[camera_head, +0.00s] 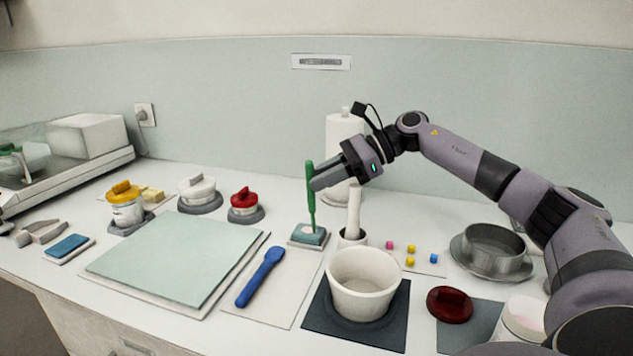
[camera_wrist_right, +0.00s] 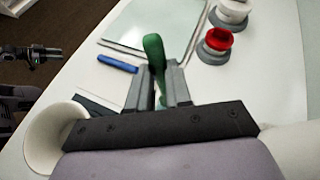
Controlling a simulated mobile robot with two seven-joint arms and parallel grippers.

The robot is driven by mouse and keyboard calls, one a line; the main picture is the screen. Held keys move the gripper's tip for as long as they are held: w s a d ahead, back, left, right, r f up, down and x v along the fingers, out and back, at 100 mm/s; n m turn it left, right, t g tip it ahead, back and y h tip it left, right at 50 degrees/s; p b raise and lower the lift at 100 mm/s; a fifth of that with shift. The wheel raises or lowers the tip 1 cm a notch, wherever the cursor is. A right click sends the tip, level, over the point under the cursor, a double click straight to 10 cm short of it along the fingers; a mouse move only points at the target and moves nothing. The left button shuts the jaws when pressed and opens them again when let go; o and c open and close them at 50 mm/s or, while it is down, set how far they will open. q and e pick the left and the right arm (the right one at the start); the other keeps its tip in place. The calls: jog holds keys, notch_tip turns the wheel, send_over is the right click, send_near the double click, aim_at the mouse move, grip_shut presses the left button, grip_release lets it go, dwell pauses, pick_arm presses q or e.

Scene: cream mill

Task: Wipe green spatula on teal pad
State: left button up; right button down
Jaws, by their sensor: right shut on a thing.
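The green spatula (camera_head: 311,190) stands nearly upright over the teal pad (camera_head: 310,235), its lower end at the pad's top. I cannot tell whether it presses on the pad or just hovers. My right gripper (camera_head: 316,180) is shut on the upper part of the spatula's handle. In the right wrist view the green handle (camera_wrist_right: 154,52) sits between the two fingers (camera_wrist_right: 165,88), and the pad is hidden there.
A white bowl (camera_head: 362,285) stands on a dark mat in front right of the pad. A blue spatula (camera_head: 260,277) lies on a light mat at front left. A white pestle-like rod (camera_head: 353,210) stands close right of the pad. A red-lidded jar (camera_head: 243,203) is left.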

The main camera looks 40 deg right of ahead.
jog(key=shift+s, duration=0.1)
notch_tip(320, 180, up, 6)
jog(key=p, duration=0.4)
jog(key=shift+p, duration=0.35)
dwell(0.8)
